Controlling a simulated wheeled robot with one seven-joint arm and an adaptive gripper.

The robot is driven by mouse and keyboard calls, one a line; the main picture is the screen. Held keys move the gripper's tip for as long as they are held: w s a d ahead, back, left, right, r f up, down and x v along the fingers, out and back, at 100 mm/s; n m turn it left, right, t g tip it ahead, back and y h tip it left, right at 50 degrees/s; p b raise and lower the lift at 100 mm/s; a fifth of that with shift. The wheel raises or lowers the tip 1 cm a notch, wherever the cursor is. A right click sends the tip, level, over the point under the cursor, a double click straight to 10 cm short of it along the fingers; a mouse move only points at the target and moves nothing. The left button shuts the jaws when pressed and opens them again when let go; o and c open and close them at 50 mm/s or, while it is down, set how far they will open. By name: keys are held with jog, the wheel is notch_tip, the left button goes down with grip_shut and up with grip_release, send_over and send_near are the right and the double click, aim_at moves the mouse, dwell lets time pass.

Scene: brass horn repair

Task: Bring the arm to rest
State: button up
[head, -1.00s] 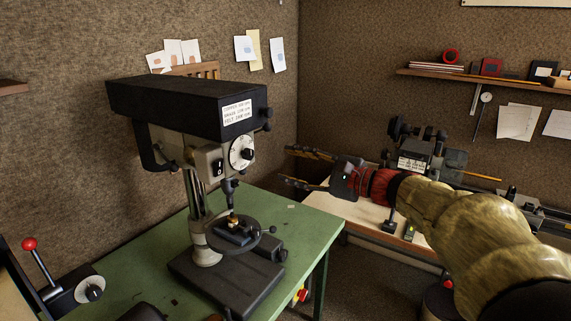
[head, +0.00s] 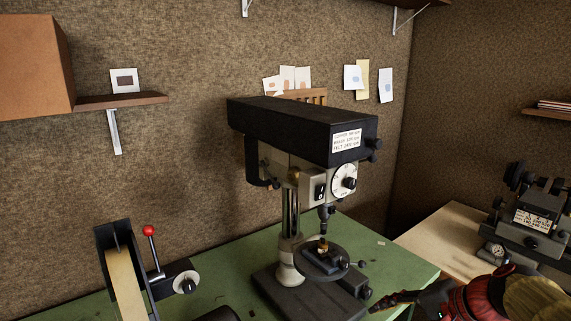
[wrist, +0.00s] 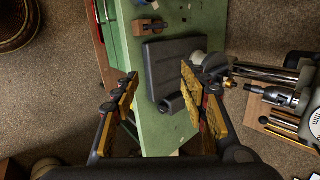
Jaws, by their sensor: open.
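My gripper (head: 376,304) shows at the lower right of the head view, just right of the drill press base, with its red wrist part and tan arm cut off by the frame edge. In the wrist view my gripper (wrist: 156,90) is open, its two yellow-padded fingers wide apart with nothing held between them. A dark grey slab (wrist: 167,65) on the green bench shows beyond and between the fingers. I cannot tell how far the fingers are from the bench edge.
The drill press (head: 300,130) stands on the green bench (head: 225,285). A belt machine with a red-knobbed lever (head: 149,231) is to its left. A lathe-like machine (head: 535,220) sits on a pale bench (head: 440,235) at right. Bare floor (wrist: 60,85) shows in the wrist view.

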jog(key=s+a+f+n+h+b, duration=0.1)
jog(key=s+a+n+h, duration=0.1)
jog(key=s+n, duration=0.3)
jog(key=s+a+f+n+h+b, duration=0.1)
jog(key=s+a+f+n+h, duration=0.1)
jog(key=s+n, duration=0.4)
jog(key=shift+s+h, duration=0.7)
jog(key=shift+s, duration=1.8)
jog(key=shift+c, duration=0.2)
